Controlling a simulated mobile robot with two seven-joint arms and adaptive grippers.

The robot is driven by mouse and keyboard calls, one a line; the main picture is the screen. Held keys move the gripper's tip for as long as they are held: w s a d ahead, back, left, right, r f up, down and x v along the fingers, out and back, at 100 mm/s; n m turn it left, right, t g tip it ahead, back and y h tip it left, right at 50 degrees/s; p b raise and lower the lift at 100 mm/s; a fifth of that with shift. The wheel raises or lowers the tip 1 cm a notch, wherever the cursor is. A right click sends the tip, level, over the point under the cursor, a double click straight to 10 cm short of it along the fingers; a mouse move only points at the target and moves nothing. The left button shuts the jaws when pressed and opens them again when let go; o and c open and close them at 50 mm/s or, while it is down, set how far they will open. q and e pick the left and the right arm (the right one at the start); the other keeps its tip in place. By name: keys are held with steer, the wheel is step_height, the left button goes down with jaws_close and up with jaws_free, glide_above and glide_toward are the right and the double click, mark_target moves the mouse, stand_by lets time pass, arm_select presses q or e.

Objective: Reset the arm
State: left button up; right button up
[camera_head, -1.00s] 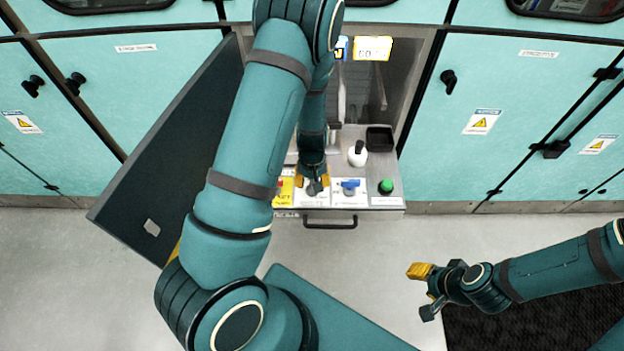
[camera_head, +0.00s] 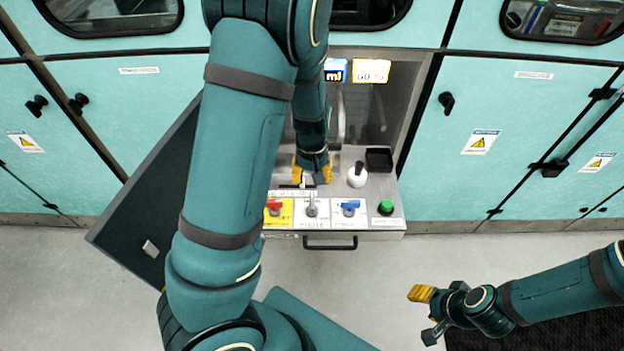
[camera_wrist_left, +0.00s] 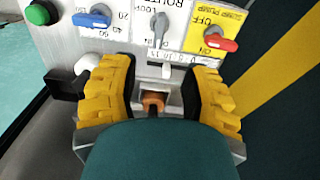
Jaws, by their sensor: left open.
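My left gripper (camera_head: 312,170) is open above the pulled-out panel, behind the row of knobs. In the left wrist view its yellow fingers (camera_wrist_left: 157,95) stand apart on either side of a small orange-brown part (camera_wrist_left: 153,102) in a slot, with nothing seen gripped. My left arm (camera_head: 235,150) hides the panel's left part. My right gripper (camera_head: 428,312) is over the floor at lower right, away from the panel, its yellow finger and dark finger apart.
The panel carries a red knob (camera_head: 274,207), a grey lever (camera_head: 311,206), a blue knob (camera_head: 349,207), a green button (camera_head: 386,207), a white ball-shaped part (camera_head: 357,175) and a black bin (camera_head: 379,159). An open grey door (camera_head: 150,200) stands left. Floor in front is clear.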

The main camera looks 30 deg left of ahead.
stand_by(0.4)
arm_select(q)
steer(key=s+d+f+m+h, duration=0.1)
steer(key=s+d+f, duration=0.2)
steer(key=d, duration=0.2)
steer(key=s+d+f+m+t+h, duration=0.1)
steer(key=s+d+f+m, duration=0.1)
steer(key=d, duration=0.4)
steer(key=s+d+f+m+h, duration=0.1)
steer(key=s+d+f, duration=0.4)
steer(key=d+f, duration=0.1)
steer(key=shift+d+f+m+t+h, duration=0.15)
steer(key=shift+d+m+t+h, duration=0.15)
steer(key=shift+m+h, duration=0.1)
steer(key=shift+a, duration=0.15)
